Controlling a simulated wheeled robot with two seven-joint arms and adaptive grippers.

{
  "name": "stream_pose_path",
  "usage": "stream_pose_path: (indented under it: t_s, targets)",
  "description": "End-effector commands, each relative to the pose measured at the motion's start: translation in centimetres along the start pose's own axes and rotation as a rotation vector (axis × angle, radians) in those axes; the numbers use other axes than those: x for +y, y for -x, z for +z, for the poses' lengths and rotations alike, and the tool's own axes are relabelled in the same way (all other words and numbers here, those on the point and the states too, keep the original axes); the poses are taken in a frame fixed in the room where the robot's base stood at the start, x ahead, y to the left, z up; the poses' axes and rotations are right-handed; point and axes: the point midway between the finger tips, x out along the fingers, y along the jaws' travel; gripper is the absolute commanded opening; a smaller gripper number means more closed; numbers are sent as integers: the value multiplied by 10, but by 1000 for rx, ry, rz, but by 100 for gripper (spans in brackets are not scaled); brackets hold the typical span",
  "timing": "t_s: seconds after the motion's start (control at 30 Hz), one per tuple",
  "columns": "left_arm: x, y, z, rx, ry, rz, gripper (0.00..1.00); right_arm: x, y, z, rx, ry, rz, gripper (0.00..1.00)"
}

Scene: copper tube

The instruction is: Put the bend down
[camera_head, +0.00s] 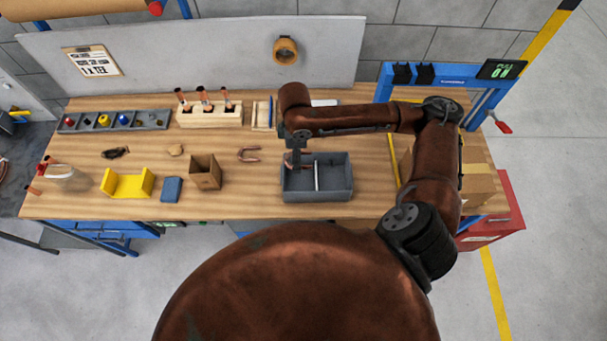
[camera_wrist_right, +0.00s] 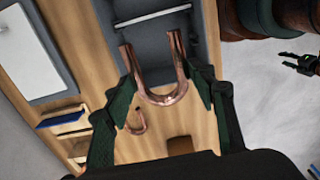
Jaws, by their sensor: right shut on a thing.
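My right gripper (camera_head: 297,160) is over the left part of the grey divided bin (camera_head: 318,196). In the right wrist view, the right gripper (camera_wrist_right: 170,88) is shut on a U-shaped copper bend (camera_wrist_right: 164,98), with its two legs pointing up the picture toward the bin (camera_wrist_right: 165,50). The held bend is mostly hidden in the head view. I cannot tell whether it touches the bin. A second copper bend (camera_head: 248,154) lies on the table left of the bin, and it also shows in the right wrist view (camera_wrist_right: 138,124). My left gripper is not clearly seen.
A brown open box (camera_head: 205,172) stands left of the loose bend. Further left are a blue block (camera_head: 171,189) and a yellow holder (camera_head: 127,185). A wooden rack (camera_head: 210,115) with copper-tipped pieces stands behind. A blue frame (camera_head: 448,78) stands at the back right.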

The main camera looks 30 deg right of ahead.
Motion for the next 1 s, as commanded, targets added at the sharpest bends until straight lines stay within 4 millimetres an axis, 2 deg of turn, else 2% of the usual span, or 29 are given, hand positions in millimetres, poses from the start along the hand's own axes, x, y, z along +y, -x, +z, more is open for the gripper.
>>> stream_pose_path:
  t_s: [0.03, 0.2, 0.3, 0.4, 0.6, 0.67, 0.9, 1.0]
  targets:
    - [0, 1, 12, -14, 3, 0, 40, -2, -15, 2, -4, -4, -7, 26]
    - [0, 4, 36, -44, 8, 0, 40, -2, -58, 4, -4, -7, -5, 26]
    - [0, 5, 38, -47, 8, 0, 40, -2, -83, 4, -3, -8, -4, 26]
    - [0, 6, 31, -38, 7, -1, 40, -2, -102, 3, -2, -6, -3, 26]
    - [-3, 5, 1, 0, 1, -3, 40, -1, -120, 1, -1, -6, -1, 26]
    - [-3, 5, -3, 5, 0, -3, 40, -1, -124, 1, -1, -4, -1, 26]
    - [-2, 7, 7, -8, 2, -2, 40, -1, -154, 1, -2, -4, -2, 26]
    - [-2, 8, 15, -18, 4, -2, 40, -1, -159, 1, -1, -3, 0, 26]
